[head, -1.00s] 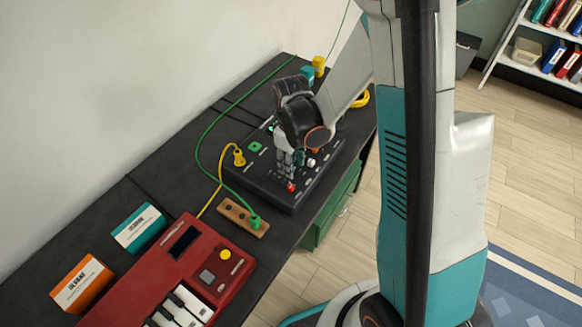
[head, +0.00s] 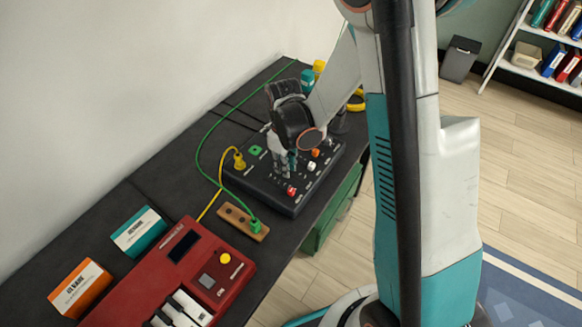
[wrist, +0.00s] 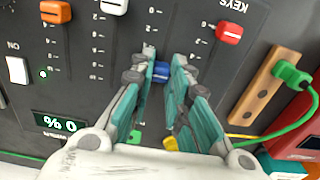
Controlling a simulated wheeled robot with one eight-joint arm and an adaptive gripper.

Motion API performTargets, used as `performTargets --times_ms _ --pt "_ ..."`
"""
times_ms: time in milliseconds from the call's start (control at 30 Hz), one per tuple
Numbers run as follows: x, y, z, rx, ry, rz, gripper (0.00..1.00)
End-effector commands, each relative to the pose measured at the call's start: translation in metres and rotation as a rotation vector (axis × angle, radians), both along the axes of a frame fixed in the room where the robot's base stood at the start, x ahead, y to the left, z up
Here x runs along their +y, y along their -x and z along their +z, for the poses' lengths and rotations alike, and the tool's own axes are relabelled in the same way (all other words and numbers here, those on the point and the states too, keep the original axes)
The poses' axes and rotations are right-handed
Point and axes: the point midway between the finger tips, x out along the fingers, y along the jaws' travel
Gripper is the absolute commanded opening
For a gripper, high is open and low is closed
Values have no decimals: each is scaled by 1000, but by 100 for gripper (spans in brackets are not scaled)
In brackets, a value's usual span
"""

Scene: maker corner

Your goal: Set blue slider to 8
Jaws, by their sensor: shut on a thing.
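The blue slider knob (wrist: 160,72) shows in the wrist view between the two teal fingers of my gripper (wrist: 164,62), which is shut on it. The knob sits on a dark control panel (wrist: 90,95) with printed number scales; the fingers hide part of its track, so I cannot read its exact value. In the head view my gripper (head: 284,168) is over the middle of the panel (head: 265,188), and the blue knob is hidden there.
Red (wrist: 229,33), white (wrist: 114,6) and orange (wrist: 55,11) slider knobs are close by. A wooden socket strip (wrist: 262,85) with a green plug (wrist: 290,73) lies beside the panel. A red keyboard (head: 180,275) stands at the front of the black bench.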

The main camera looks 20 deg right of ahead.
Motion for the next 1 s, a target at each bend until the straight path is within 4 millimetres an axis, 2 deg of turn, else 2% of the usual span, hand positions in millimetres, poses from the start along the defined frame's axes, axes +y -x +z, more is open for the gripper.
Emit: performTargets --times_ms 100,333,367,433,800,1000 --pt "9 -11 0 -1 1 1 0" --pt "8 -11 0 0 0 0 0" --pt "8 -11 0 0 0 0 21" --pt "8 -11 0 0 0 0 36" --pt "8 -11 1 0 0 0 37" --pt "8 -11 20 0 0 0 37"
